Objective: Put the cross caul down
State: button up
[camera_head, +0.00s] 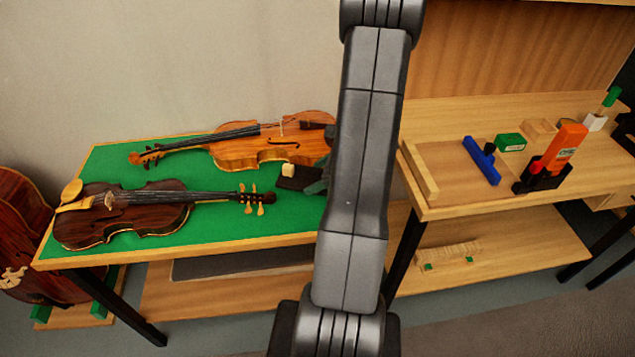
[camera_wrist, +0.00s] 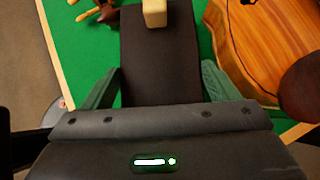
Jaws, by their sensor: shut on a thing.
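The cross caul appears to be the dark brown flat bar (camera_wrist: 160,60) with a pale wooden block (camera_wrist: 154,12) at its far end. In the head view the dark bar (camera_head: 296,183) and its block (camera_head: 288,170) show over the green table top. My gripper (camera_wrist: 160,85) has its green fingers on either side of the bar and is shut on it. In the head view my arm hides most of the gripper. I cannot tell whether the bar touches the table.
An amber violin (camera_head: 262,150) lies just behind the bar. A dark violin (camera_head: 125,215) lies to its left, its scroll close by. The green table (camera_head: 215,232) has bare room in front. At right, a workbench (camera_head: 460,207) holds a blue tool (camera_head: 481,160) and an orange-topped item (camera_head: 565,145).

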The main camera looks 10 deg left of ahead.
jog(key=s+d+b, duration=0.1)
jog(key=s+d, duration=0.1)
jog(key=s, duration=0.6)
jog(key=s+d+b, duration=0.1)
jog(key=s+d, duration=0.2)
jog(key=s, duration=0.6)
jog(key=shift+s+f+b, duration=0.15)
jog(key=shift+b, duration=0.2)
